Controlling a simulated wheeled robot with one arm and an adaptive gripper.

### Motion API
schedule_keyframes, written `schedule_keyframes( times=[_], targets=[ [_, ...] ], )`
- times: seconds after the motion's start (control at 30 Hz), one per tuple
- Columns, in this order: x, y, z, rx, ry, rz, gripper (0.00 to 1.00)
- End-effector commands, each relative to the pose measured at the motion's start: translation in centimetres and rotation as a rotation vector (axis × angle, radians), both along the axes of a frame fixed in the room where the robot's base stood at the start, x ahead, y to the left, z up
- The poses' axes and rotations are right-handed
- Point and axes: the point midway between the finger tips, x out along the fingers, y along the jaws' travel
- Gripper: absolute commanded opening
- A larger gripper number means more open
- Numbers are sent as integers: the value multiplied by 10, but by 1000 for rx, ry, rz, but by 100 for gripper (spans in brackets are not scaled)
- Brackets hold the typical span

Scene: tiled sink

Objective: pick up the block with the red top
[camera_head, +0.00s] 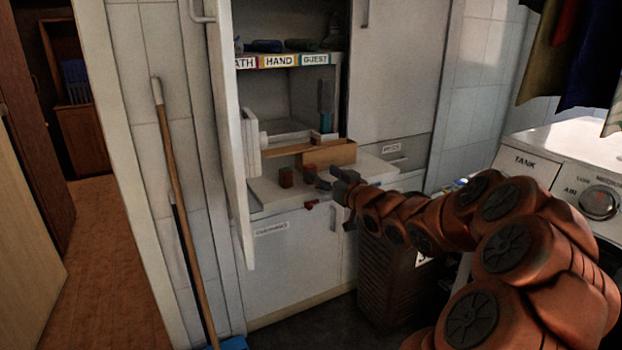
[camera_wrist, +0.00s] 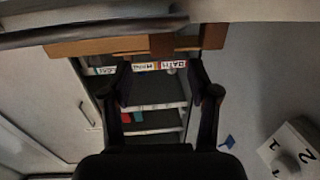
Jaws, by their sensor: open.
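I cannot tell for sure which has the red top. No block is clearly recognisable there.
A wooden box (camera_head: 330,153) stands behind on the counter (camera_head: 268,194). The open cabinet door (camera_head: 232,130) stands to the left of the blocks. Labelled shelves (camera_head: 280,61) are above. A dark ribbed bin (camera_head: 385,280) stands below my arm, and a washing machine (camera_head: 570,165) is at right.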

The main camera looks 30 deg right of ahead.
Motion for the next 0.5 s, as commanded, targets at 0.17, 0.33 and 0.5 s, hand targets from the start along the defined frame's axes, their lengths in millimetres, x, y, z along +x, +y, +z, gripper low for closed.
schedule_keyframes(
  times=[0.17, 0.33, 0.5],
  targets=[
    [13, 1, -2, 1, 3, 0, 60],
    [22, 3, -3, 1, 4, 3, 60],
    [41, 4, -3, 0, 1, 2, 60]
  ],
)
